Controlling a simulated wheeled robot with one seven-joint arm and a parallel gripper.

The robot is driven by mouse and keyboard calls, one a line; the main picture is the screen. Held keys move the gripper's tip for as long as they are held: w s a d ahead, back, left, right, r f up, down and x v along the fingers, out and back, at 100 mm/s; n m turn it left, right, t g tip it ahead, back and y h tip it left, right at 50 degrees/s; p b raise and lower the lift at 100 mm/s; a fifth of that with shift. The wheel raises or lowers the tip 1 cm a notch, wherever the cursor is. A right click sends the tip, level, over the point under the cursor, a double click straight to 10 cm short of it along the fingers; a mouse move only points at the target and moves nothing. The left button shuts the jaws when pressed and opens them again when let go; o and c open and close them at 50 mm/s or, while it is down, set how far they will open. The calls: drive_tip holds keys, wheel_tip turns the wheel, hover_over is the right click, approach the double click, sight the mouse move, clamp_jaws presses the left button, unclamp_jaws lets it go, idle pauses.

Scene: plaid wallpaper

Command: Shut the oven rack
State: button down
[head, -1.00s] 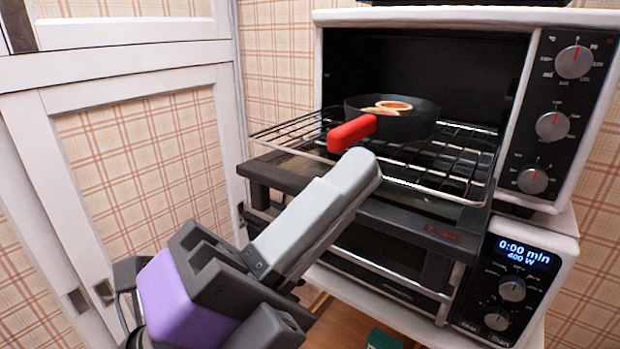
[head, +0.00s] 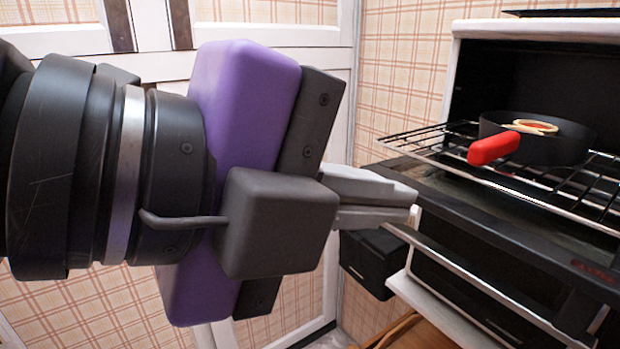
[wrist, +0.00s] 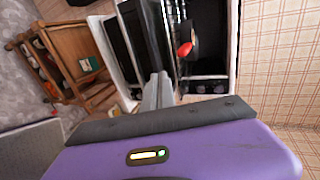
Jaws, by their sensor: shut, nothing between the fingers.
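The oven rack (head: 440,139) is a black and silver wire shelf pulled partly out of the white toaster oven (head: 492,29) over its lowered door. A dark pan (head: 556,146) with a red handle (head: 494,148) stands on the rack, with a round item in it. The handle points out toward the front. My gripper (head: 412,198) is shut and empty, left of the lowered door and lower than the rack, apart from the rack. In the wrist view the finger tips (wrist: 160,80) point toward the ovens, and the red handle (wrist: 185,50) shows just beyond them.
The lowered oven door (head: 500,225) juts out under the rack. A wooden shelf cart (wrist: 60,60) shows in the wrist view.

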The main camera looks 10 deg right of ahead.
drive_tip(key=r+p+x, duration=0.2)
drive_tip(key=p+x, duration=0.1)
drive_tip(key=x, duration=0.8)
drive_tip(key=shift+d, duration=0.35)
drive_tip(key=shift+w, duration=0.15)
drive_tip(key=w+d, duration=0.2)
drive_tip(key=d, duration=0.4)
drive_tip(key=w+d+b, duration=0.1)
drive_tip(key=w+d, duration=0.2)
drive_tip(key=d, duration=0.3)
drive_tip(key=w+d+b, duration=0.1)
drive_tip(key=w+d, duration=0.1)
drive_tip(key=d, duration=0.4)
drive_tip(key=shift+w+d, duration=0.3)
drive_tip(key=shift+d, duration=0.05)
